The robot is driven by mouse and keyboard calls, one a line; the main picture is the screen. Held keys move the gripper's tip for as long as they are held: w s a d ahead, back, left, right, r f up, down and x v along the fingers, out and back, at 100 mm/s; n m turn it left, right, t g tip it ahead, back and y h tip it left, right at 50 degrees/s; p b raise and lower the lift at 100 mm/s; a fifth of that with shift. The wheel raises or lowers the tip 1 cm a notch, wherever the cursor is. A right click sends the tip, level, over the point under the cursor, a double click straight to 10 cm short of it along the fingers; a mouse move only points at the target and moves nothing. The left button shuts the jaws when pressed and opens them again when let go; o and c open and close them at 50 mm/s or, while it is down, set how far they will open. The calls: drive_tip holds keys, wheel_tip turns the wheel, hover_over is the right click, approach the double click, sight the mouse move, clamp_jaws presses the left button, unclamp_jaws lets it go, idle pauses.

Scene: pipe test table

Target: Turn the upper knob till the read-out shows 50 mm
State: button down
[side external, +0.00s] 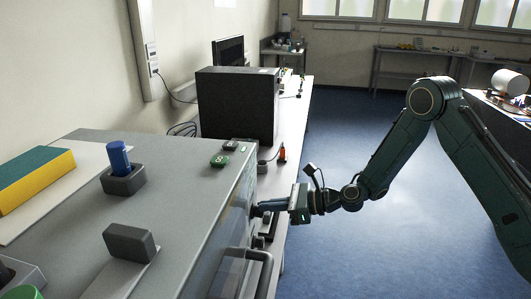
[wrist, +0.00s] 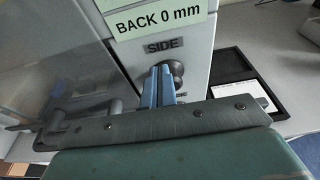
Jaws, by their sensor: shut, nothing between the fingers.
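A pale green panel (wrist: 158,18) on the machine's front reads "BACK 0 mm" in the wrist view. Below it is a label "SIDE" (wrist: 163,47), and under that a round grey knob (wrist: 181,76). My gripper (wrist: 164,72) has its blue fingers together, empty, with the tips at this knob and partly covering it. I cannot tell whether they touch it. In the side view my gripper (side external: 259,208) reaches the front of the grey machine (side external: 190,190) from the right. The knob there is mostly hidden by the fingers. I cannot tell whether another knob lies above.
A bar handle (side external: 262,262) sticks out of the machine's front below my gripper. A black box (side external: 238,104) stands farther back on the bench. A dark tray (wrist: 246,80) lies beside the machine. The floor to the right is open.

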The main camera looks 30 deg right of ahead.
drive_tip(key=shift+w+d, duration=0.5)
drive_tip(key=shift+d, duration=0.1)
drive_tip(key=shift+w+d+f, duration=0.2)
drive_tip(key=shift+f, duration=0.05)
idle(0.8)
drive_tip(key=shift+r, duration=0.2)
drive_tip(key=shift+w+d+r, duration=0.1)
drive_tip(key=shift+w+r, duration=0.05)
drive_tip(key=shift+r, duration=0.1)
drive_tip(key=f+v, duration=0.1)
drive_tip(key=v, duration=0.5)
idle(0.5)
drive_tip(key=shift+f, duration=0.1)
